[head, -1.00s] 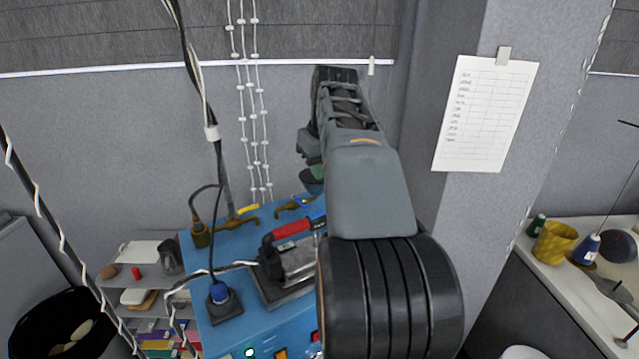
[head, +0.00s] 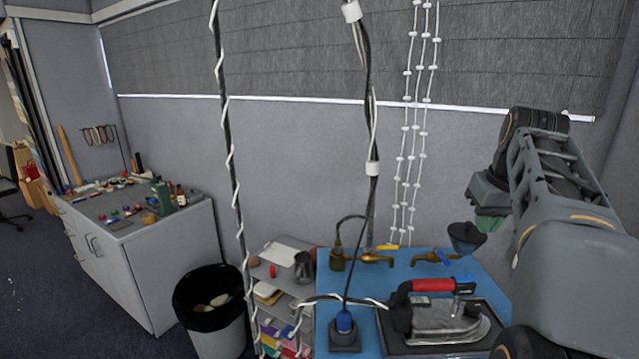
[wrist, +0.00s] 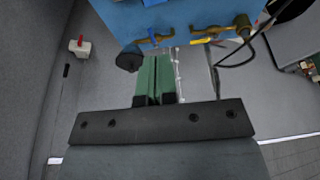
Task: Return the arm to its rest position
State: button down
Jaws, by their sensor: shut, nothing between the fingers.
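My arm rises at the right of the head view, with its dark grey links folded up in front of the wall. My gripper (head: 488,222) points down beyond the blue workstation's back part, its green fingers partly hidden by my own wrist. In the wrist view the two green fingers (wrist: 153,80) lie side by side, shut, with nothing between them. A dark rounded thing (head: 467,237) is close beside the fingers. It also shows in the wrist view (wrist: 130,60), and I cannot tell whether it touches them.
An iron (head: 440,318) with a red handle sits on the blue workstation (head: 490,268), near brass taps (head: 376,258). Hanging cables (head: 371,130) and white bead chains (head: 410,140) are left of my arm. A black-lined bin (head: 210,300) and a cabinet (head: 150,260) stand further left.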

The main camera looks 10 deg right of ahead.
jog(key=a+f+m, duration=0.2)
jog(key=a+f, duration=0.2)
jog(key=f, duration=0.7)
jog(key=s+a+f+n, duration=0.2)
jog(key=s+a+f, duration=0.2)
jog(key=a, duration=0.5)
jog(key=s+a+f+n+t, duration=0.1)
jog(key=s+a+f+n, duration=0.1)
jog(key=s+a+f, duration=0.2)
jog(key=a+f, duration=0.2)
jog(key=a, duration=0.2)
jog(key=shift+a+t+y, duration=0.3)
jog(key=shift+a+y, duration=0.05)
jog(key=shift+y, duration=0.05)
jog(key=c, duration=1.8)
grip_release()
jog(key=shift+f, duration=0.1)
jog(key=shift+c, duration=0.2)
